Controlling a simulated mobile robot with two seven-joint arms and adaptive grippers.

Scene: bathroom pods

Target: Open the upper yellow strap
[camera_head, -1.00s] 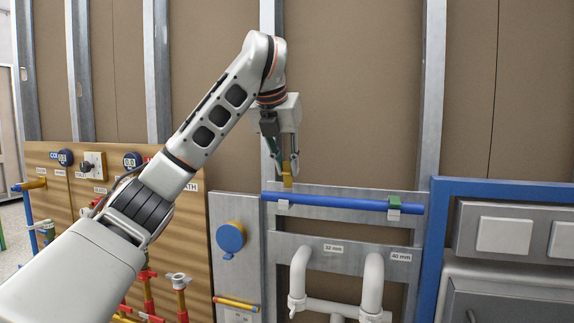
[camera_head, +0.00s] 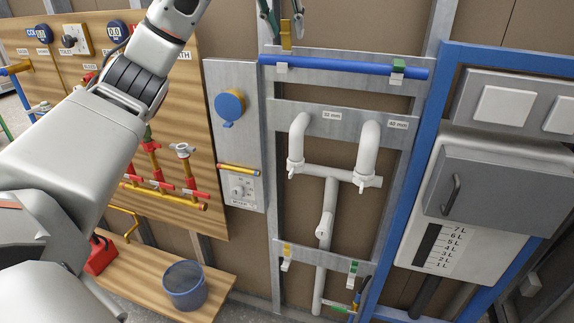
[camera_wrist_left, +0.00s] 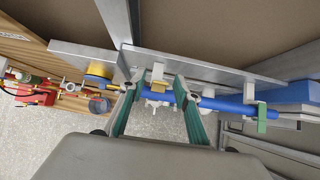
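The upper yellow strap (camera_head: 286,34) stands up above the left end of the blue pipe (camera_head: 340,66), over a white clip (camera_head: 282,67). My left gripper (camera_head: 284,32) reaches down from the top edge of the head view, its fingers on either side of the strap; its upper part is cut off. My right gripper is not in view.
A green strap (camera_head: 398,67) sits at the pipe's right end. Lower yellow (camera_head: 287,250) and green (camera_head: 353,267) straps are below the white pipes (camera_head: 331,173). A blue frame (camera_head: 401,200) stands at right, a wooden panel (camera_head: 195,115) at left. A bucket (camera_head: 184,285) rests on a bench.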

